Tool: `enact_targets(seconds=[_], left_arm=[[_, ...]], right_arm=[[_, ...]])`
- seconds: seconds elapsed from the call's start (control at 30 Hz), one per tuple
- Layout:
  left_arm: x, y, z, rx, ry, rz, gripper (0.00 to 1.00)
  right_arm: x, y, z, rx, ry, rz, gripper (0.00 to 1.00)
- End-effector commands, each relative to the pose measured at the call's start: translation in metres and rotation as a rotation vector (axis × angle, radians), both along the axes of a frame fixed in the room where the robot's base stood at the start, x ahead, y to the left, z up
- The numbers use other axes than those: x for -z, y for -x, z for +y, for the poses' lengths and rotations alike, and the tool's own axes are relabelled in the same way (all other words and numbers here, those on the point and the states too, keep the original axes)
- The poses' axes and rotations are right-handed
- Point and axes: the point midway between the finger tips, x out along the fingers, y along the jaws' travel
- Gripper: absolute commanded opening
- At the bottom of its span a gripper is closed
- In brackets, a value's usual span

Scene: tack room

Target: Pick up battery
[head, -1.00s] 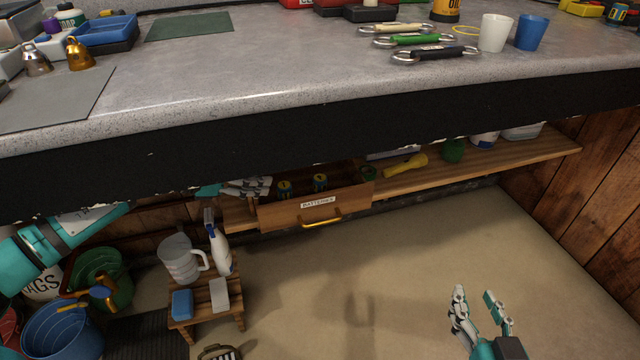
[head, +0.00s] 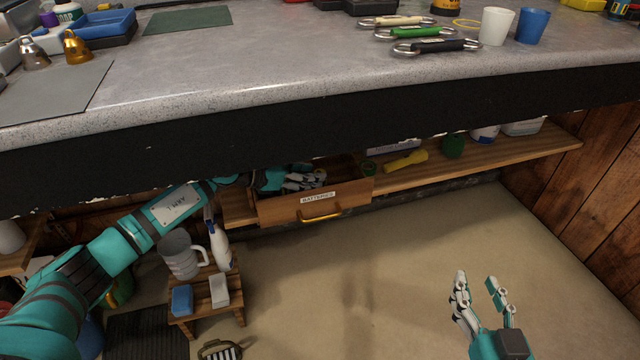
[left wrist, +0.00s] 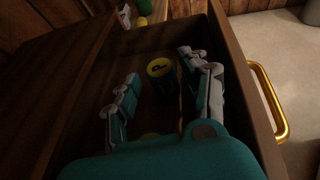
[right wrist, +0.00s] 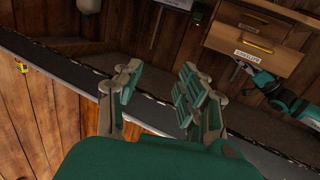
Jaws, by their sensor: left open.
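The batteries drawer (head: 290,213) stands open under the counter, with a label and a yellow handle on its front. My left gripper (head: 305,178) is inside it. In the left wrist view a dark battery with a yellow top (left wrist: 160,68) stands upright between the spread fingers of my left gripper (left wrist: 162,90), a little beyond their middle. The fingers look apart from it. A second yellowish top (left wrist: 150,136) is mostly hidden by my gripper's palm. My right gripper (head: 482,292) is open and empty above the floor at right.
A wooden shelf (head: 480,160) beside the drawer holds a yellow flashlight (head: 405,161) and a green item (head: 453,146). The counter (head: 260,60) overhangs the drawer. A small stool (head: 210,295) with a jug and spray bottle stands near my left arm. The floor at right is clear.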

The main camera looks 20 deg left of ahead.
Motion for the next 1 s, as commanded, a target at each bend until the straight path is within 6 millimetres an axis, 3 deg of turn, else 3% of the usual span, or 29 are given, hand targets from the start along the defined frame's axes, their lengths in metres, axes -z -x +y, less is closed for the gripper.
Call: enact_targets(seconds=[0.2,0.43,0.77,1.0], left_arm=[[0.006,-0.010,-0.010,0.000,0.001,0.001,0.46],[0.006,-0.010,-0.010,0.000,-0.001,0.001,0.44],[0.006,-0.010,-0.010,0.000,-0.001,0.001,0.01],[0.005,-0.010,-0.010,0.000,0.000,0.000,0.00]], right_arm=[[-0.020,-0.002,0.004,-0.007,-0.029,-0.115,0.40],[-0.022,-0.002,0.004,-0.007,-0.030,-0.119,0.40],[-0.022,-0.002,0.004,-0.007,-0.031,-0.118,0.40],[-0.022,-0.002,0.004,-0.008,-0.031,-0.118,0.40]])
